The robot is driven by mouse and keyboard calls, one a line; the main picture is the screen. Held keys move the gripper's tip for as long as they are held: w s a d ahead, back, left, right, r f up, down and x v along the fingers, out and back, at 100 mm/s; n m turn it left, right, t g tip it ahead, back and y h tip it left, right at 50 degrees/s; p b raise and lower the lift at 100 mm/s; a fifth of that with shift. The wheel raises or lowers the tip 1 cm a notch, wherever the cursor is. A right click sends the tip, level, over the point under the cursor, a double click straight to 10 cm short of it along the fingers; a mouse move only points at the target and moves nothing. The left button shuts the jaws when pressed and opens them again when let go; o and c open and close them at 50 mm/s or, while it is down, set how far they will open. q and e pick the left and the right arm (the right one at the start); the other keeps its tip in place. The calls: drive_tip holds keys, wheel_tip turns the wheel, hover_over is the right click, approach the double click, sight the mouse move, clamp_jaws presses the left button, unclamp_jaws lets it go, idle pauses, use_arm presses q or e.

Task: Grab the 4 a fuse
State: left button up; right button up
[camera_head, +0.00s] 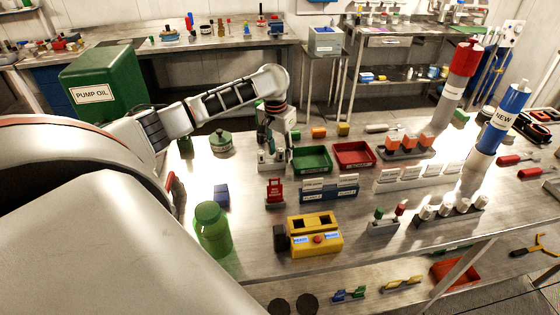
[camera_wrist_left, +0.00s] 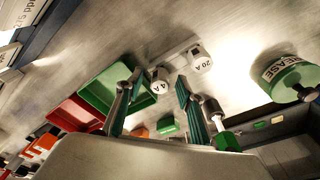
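The 4 A fuse (camera_wrist_left: 160,82), a small pale block marked "4 A", shows in the left wrist view between the two fingers of my left gripper (camera_wrist_left: 158,88). A visible gap lies on each side of it, and the fingers are apart. The similar 20 A fuse (camera_wrist_left: 201,58) is just to its right. In the head view my left gripper (camera_head: 270,138) points down at the table beside the green tray, and its arm and fingers hide much of the fuse area. My right gripper is in neither view.
A green tray (camera_head: 328,170) and a red tray (camera_head: 372,165) stand right of my left gripper. The grease jar (camera_head: 220,145) is to its left. A red lockout tag (camera_head: 275,194), a green bottle (camera_head: 212,238) and a yellow tester (camera_head: 331,239) stand nearer the front.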

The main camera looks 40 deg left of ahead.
use_arm(q)
clamp_jaws()
idle(0.3)
